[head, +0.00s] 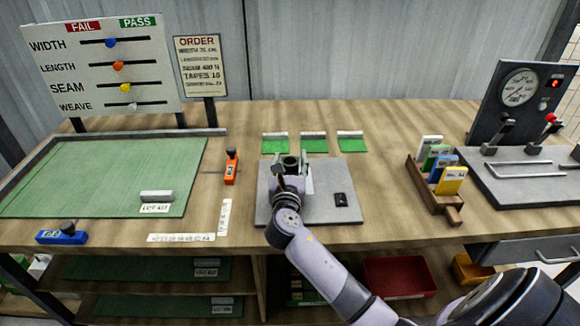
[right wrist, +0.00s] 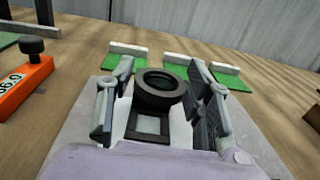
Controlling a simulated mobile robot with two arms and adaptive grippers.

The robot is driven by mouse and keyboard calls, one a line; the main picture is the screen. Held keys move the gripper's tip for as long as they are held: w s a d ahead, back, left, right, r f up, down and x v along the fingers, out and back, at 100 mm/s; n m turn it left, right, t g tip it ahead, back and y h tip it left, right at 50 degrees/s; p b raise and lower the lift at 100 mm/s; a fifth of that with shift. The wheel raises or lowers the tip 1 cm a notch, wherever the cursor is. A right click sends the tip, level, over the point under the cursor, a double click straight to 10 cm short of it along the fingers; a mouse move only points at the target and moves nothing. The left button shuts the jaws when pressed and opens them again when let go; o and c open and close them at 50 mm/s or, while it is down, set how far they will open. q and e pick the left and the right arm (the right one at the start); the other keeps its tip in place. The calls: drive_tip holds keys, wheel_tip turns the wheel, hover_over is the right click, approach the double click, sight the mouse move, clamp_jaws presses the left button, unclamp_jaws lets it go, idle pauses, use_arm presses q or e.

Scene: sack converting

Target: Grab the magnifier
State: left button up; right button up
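The magnifier (right wrist: 160,86) is a dark round eyepiece over a small square frame, seen in the right wrist view. It stands on a grey pad (head: 326,212) at the middle of the bench. In the head view its dark top (head: 291,161) shows, with its lower part mostly hidden by my gripper. My right gripper (head: 290,172) is low over the pad. In the right wrist view its two fingers (right wrist: 161,103) are spread on either side of the magnifier, with visible gaps beside the eyepiece. My left gripper is not in view.
A small black device (head: 341,199) lies on the pad's right side. Green swatches (head: 314,145) lie behind it. An orange tool (head: 231,167) stands to the left. A wooden card holder (head: 434,188) and a control panel (head: 518,100) are at right. Bare bench lies between pad and holder.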

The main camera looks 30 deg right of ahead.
drive_tip(key=c, duration=0.8)
drive_tip(key=shift+r, duration=0.1)
